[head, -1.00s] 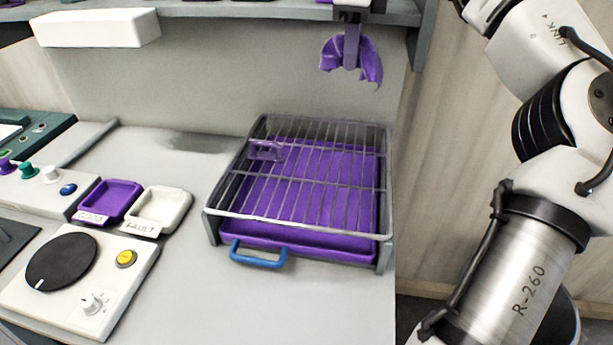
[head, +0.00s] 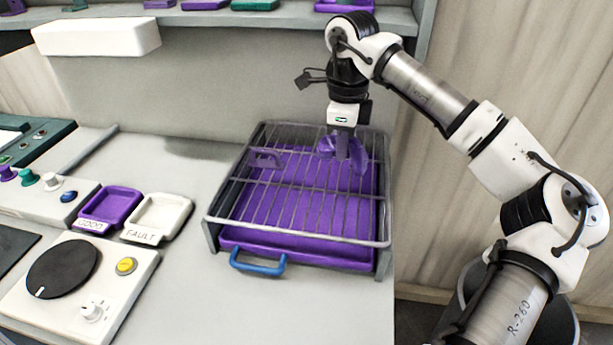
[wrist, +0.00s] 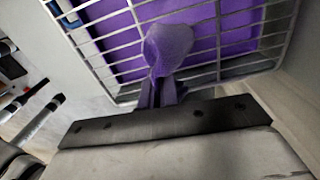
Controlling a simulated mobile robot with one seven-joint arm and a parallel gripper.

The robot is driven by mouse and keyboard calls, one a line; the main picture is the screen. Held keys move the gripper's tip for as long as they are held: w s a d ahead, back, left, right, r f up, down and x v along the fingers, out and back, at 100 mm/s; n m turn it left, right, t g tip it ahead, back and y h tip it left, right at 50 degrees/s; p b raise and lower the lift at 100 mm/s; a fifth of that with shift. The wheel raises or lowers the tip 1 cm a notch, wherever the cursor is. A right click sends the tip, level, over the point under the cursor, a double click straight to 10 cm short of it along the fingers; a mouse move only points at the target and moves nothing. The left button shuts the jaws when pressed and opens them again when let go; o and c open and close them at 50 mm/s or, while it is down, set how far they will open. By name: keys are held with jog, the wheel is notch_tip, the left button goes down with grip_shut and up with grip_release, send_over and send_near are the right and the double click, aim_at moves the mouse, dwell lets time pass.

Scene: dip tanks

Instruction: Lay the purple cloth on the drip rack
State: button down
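The purple cloth (head: 358,155) hangs draped from my gripper (head: 342,152) in the head view, just over the back right part of the drip rack. My gripper is shut on the cloth. The cloth also shows bunched at the fingers in the wrist view (wrist: 168,46). The drip rack (head: 300,238) is a grey wire grid on legs with a purple tray (head: 300,252) beneath it. The rack's wires also show in the wrist view (wrist: 208,27). I cannot tell whether the cloth's lower edge touches the wires.
A small purple piece (head: 265,158) is at the rack's back left. A blue handle (head: 258,264) sticks out in front. GOOD (head: 110,206) and FAULT (head: 158,215) trays and a dial unit (head: 75,290) stand left. A shelf (head: 220,18) runs above the back.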

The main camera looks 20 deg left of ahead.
jog(key=shift+f, duration=0.15)
jog(key=c, duration=0.9)
grip_release()
notch_tip(320, 180, up, 14)
jog(key=shift+f+b, duration=0.1)
jog(key=shift+b, duration=0.55)
